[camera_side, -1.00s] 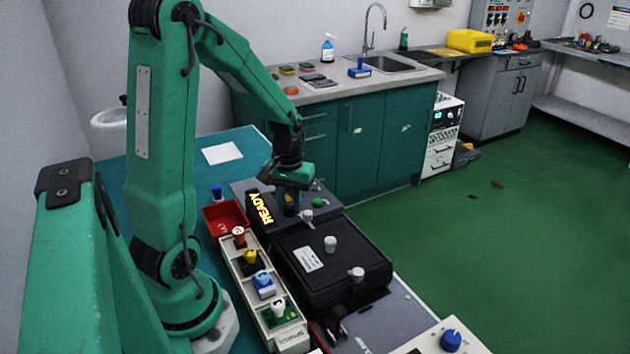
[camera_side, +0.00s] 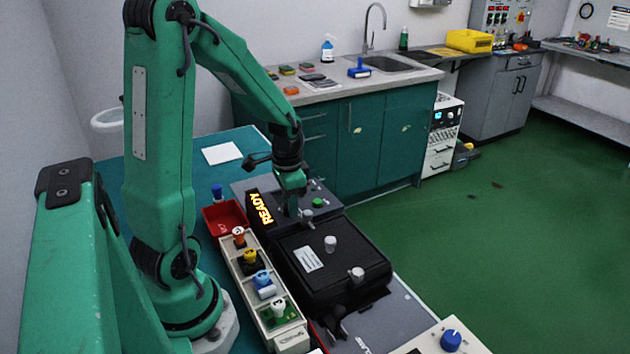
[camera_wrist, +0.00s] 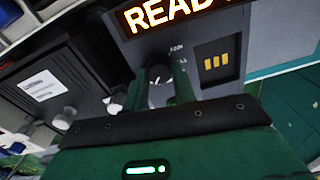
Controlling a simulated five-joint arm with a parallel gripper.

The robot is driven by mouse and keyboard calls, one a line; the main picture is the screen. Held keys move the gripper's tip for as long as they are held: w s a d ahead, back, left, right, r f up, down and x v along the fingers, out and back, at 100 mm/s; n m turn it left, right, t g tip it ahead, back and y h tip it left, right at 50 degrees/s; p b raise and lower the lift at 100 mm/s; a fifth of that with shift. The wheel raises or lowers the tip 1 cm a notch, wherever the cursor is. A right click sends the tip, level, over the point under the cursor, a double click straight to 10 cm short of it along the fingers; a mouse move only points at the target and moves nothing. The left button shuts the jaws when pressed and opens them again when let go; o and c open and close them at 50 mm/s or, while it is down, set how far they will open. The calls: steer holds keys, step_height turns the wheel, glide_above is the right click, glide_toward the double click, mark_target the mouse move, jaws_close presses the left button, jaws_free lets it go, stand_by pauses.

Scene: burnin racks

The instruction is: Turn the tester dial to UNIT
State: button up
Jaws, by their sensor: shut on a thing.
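The tester is a dark grey box (camera_side: 324,198) with an orange lit display reading READY (camera_side: 260,208); the display also shows at the top of the wrist view (camera_wrist: 178,12). My gripper (camera_side: 291,211) points down over the tester's panel. In the wrist view its two green fingers (camera_wrist: 160,88) stand on either side of the dial (camera_wrist: 157,96), shut on it. Most of the dial is hidden by the fingers and the gripper body. Small white lettering (camera_wrist: 179,52) beside the dial is too blurred to read, and I cannot tell where the dial points.
A black case (camera_side: 331,268) with light knobs stands in front of the tester. A white rack (camera_side: 240,270) with several coloured-knob modules and a red tray (camera_side: 226,216) lie to the left.

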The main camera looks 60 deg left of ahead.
steer(key=shift+d+m, duration=0.15)
steer(key=shift+m, duration=0.55)
steer(key=shift+s+f, duration=0.1)
steer(key=shift+s, duration=0.05)
steer(key=o, duration=1)
step_height(320, 180, up, 2)
steer(key=shift+r, duration=2.95)
